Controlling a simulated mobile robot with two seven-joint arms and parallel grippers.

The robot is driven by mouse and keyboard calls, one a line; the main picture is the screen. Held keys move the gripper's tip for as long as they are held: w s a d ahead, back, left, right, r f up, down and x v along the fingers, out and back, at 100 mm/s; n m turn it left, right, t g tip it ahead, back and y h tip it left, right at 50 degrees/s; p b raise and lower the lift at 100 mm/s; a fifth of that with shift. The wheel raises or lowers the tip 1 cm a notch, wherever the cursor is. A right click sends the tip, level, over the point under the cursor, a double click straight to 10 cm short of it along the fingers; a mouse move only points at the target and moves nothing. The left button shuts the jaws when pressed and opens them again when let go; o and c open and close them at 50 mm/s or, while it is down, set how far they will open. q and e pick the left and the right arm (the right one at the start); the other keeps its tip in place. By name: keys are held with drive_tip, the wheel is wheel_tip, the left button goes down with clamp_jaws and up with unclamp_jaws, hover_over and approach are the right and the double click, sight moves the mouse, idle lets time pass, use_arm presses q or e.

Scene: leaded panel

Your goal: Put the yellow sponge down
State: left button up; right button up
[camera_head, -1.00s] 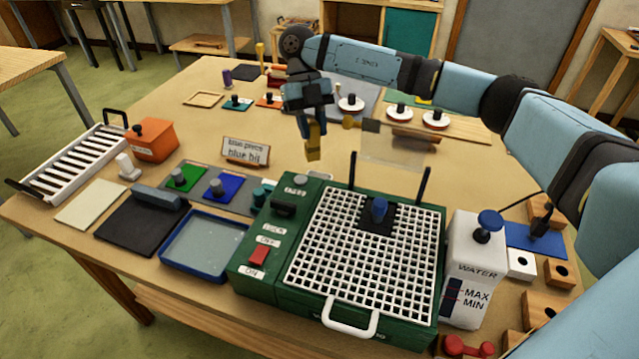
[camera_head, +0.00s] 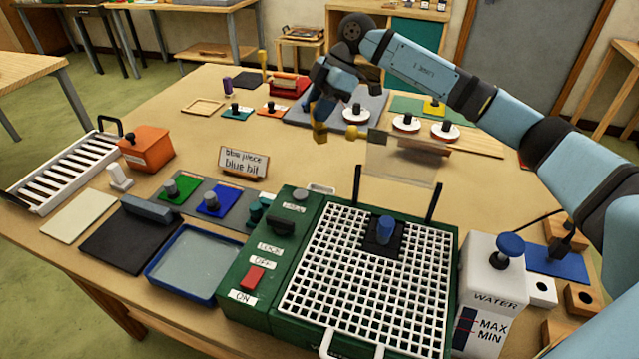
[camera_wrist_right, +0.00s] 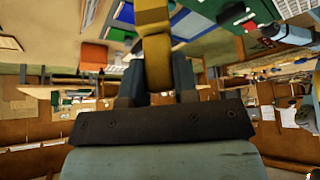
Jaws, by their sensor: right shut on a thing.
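My right gripper (camera_head: 322,112) is shut on the yellow sponge (camera_head: 320,132), which hangs below its fingers over the middle of the bench, beyond the clear upright screen. The sponge looks narrow and upright; I cannot tell whether its lower end touches the bench. In the right wrist view the sponge (camera_wrist_right: 155,50) stands between the blue fingers (camera_wrist_right: 157,80). My left gripper is not in view.
A green machine (camera_head: 262,285) with a white grid and clear screen (camera_head: 403,165) fills the near middle. A sign (camera_head: 243,162) stands left of the sponge. Knobbed white discs (camera_head: 356,115) lie behind and right. Bare bench surrounds the sign.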

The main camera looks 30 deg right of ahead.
wheel_tip(320, 180, down, 18)
drive_tip(key=shift+r+p, duration=0.1)
drive_tip(key=shift+p, duration=0.35)
drive_tip(key=o, duration=0.9)
drive_tip(key=b+v, duration=0.1)
drive_tip(key=v, duration=1.1)
